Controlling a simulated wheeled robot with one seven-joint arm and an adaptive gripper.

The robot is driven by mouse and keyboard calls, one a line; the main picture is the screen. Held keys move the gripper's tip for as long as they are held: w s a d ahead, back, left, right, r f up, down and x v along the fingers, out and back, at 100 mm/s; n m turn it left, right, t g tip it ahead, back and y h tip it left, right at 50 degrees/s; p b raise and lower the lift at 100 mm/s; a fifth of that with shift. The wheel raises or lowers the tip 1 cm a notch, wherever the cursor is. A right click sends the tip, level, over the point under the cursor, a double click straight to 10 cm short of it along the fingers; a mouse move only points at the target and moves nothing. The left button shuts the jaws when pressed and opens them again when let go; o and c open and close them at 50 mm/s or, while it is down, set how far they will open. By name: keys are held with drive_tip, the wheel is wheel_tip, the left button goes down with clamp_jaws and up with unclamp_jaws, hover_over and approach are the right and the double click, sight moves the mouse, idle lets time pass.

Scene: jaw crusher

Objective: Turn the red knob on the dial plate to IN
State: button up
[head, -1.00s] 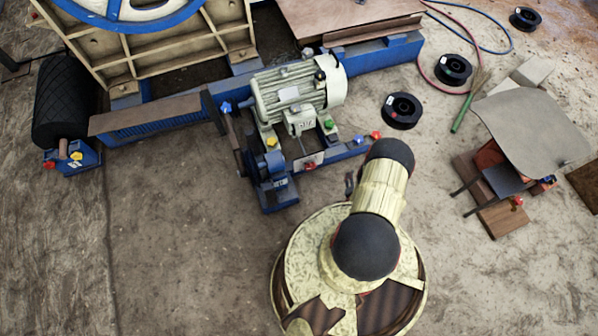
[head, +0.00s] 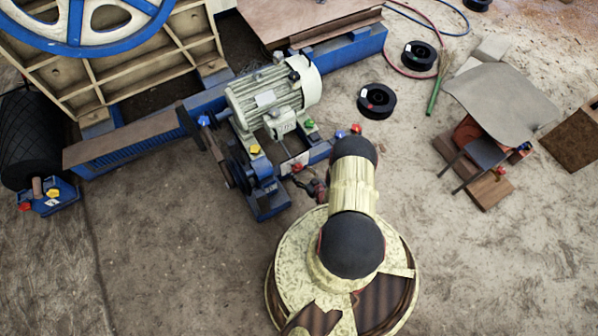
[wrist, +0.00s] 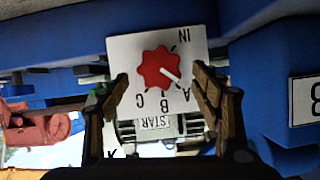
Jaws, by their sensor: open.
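The red knob (wrist: 160,68) sits on a white dial plate (wrist: 120,46) in the wrist view. The plate is upside down there, with IN at upper right and A, B, C along the bottom. The knob's white mark points to the lower right, nearest A. My gripper (wrist: 160,74) is open, one finger left and one right of the knob, with gaps to it. In the head view my gripper (head: 319,190) is mostly hidden by my arm, near the blue motor base; a small red spot on a pale plate there is too small to identify.
The plate is on blue framework (wrist: 262,80); a START label (wrist: 154,123) lies below the knob and a B plate (wrist: 305,98) at right. The electric motor (head: 270,95) stands behind.

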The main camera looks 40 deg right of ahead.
sight(297, 170)
drive_tip(key=shift+b+x, duration=0.35)
drive_tip(key=shift+x, duration=1.1)
drive_tip(key=shift+c, duration=0.7)
drive_tip(key=c, duration=1)
drive_tip(key=shift+a+n+h, duration=0.25)
drive_tip(key=shift+n+h, duration=0.55)
drive_tip(key=shift+n, duration=0.4)
drive_tip(key=shift+a+f+n+g+h, duration=0.1)
drive_tip(key=shift+a+n+g+h, duration=0.1)
drive_tip(key=shift+n+h, duration=0.35)
drive_tip(key=shift+a+f+n+g+h, duration=0.1)
drive_tip(key=shift+n+g+h, duration=0.2)
drive_tip(key=shift+n, duration=0.35)
drive_tip(key=n+h, duration=0.2)
drive_tip(key=n, duration=0.1)
drive_tip(key=shift+w+f+t, duration=0.1)
drive_tip(key=shift+t, duration=0.2)
drive_tip(key=shift+n, duration=0.4)
